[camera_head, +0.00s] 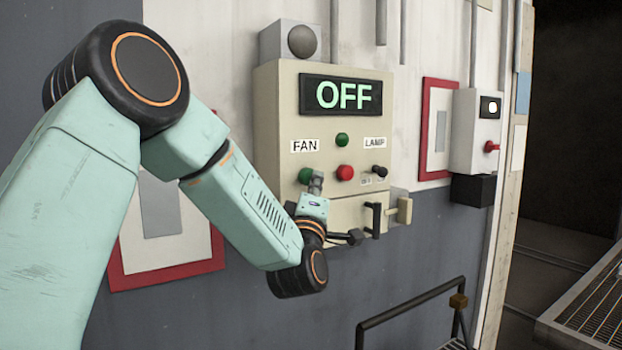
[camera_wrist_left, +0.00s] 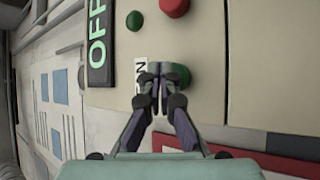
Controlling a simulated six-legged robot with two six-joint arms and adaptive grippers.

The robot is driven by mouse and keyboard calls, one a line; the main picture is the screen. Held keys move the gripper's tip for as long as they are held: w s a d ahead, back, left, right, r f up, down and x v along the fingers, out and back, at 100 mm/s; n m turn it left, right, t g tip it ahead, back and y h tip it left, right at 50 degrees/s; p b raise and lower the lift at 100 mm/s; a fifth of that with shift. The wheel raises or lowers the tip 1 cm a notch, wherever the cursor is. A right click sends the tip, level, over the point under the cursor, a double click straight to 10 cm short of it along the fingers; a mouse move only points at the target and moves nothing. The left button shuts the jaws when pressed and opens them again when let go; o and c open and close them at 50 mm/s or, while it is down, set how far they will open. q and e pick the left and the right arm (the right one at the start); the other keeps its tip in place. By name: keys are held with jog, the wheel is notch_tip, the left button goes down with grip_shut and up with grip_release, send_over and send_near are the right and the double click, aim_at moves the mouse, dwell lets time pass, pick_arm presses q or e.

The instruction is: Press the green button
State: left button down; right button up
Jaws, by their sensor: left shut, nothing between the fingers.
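A beige control panel (camera_head: 270,125) on the wall has a display (camera_head: 348,95) reading OFF. A green button (camera_head: 305,175) sits below the FAN label; it also shows in the left wrist view (camera_wrist_left: 182,74), partly hidden behind the fingers. A smaller green round piece (camera_head: 341,139) sits higher up; it also shows in the left wrist view (camera_wrist_left: 134,20). My left gripper (camera_head: 317,176) is shut and empty, its tips (camera_wrist_left: 160,70) in front of the panel right by the lower green button. I cannot tell whether they touch it. My right gripper is out of view.
A red button (camera_head: 345,172) and a black switch (camera_head: 379,170) under LAMP are close to the right. A black handle (camera_head: 374,220) sticks out below. A dark railing (camera_head: 410,303) stands in front.

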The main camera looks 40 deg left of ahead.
pick_arm(q)
jog(key=shift+w+a, duration=0.15)
jog(key=shift+a, duration=0.2)
dwell(0.6)
jog(key=shift+d, duration=0.2)
jog(key=shift+s+d+b, duration=0.3)
jog(key=shift+d+b, duration=0.2)
jog(key=shift+d, duration=0.15)
jog(key=shift+s+d+b, duration=0.25)
jog(key=shift+s+d, duration=0.1)
jog(key=shift+d, duration=0.4)
jog(key=shift+s+d+b, duration=0.25)
jog(key=shift+s+d, duration=0.05)
jog(key=shift+d, duration=0.5)
jog(key=shift+s+d+b, duration=0.25)
jog(key=shift+s+d, duration=0.1)
jog(key=shift+d, duration=0.4)
